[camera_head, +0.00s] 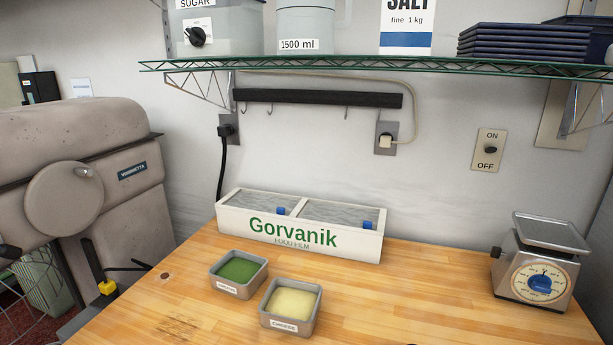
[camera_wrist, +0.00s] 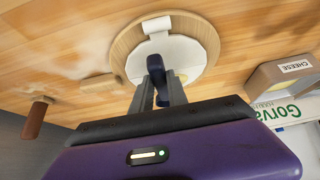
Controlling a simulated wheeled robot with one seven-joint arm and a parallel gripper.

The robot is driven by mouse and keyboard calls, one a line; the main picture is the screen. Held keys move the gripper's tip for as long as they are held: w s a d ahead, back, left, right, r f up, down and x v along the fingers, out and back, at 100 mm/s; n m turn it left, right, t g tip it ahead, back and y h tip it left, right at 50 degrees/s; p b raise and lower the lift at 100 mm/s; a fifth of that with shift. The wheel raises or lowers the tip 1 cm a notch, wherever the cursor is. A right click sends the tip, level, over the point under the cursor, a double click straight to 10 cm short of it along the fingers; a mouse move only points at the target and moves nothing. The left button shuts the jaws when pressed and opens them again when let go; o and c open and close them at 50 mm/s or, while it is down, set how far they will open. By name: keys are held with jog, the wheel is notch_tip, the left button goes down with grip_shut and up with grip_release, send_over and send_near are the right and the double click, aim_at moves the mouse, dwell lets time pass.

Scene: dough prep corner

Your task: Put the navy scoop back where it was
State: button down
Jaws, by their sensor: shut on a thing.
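The navy scoop (camera_wrist: 155,66) shows in the wrist view as a dark handle between my fingers. My gripper (camera_wrist: 158,88) is shut on it. The scoop is over a round wooden board (camera_wrist: 119,55), with a white round sheet (camera_wrist: 190,52) on the board. Whether the scoop touches the sheet I cannot tell, and its far end is mostly hidden. In the head view a grey tub of green filling (camera_head: 239,271) and a grey tub of cheese (camera_head: 292,304) stand on the wooden table; the cheese tub (camera_wrist: 275,82) also shows at the right of the wrist view. My gripper is outside the head view.
A white Gorvanik film box (camera_head: 300,225) stands behind the tubs. A scale (camera_head: 541,265) is at the right and a large beige machine (camera_head: 80,170) at the left. A green wire shelf (camera_head: 370,66) hangs above. The table (camera_head: 430,290) between box and scale is clear.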

jog(key=shift+r+p, duration=2.45)
jog(key=shift+p, duration=0.05)
jog(key=shift+f, duration=0.1)
jog(key=shift+d, duration=0.1)
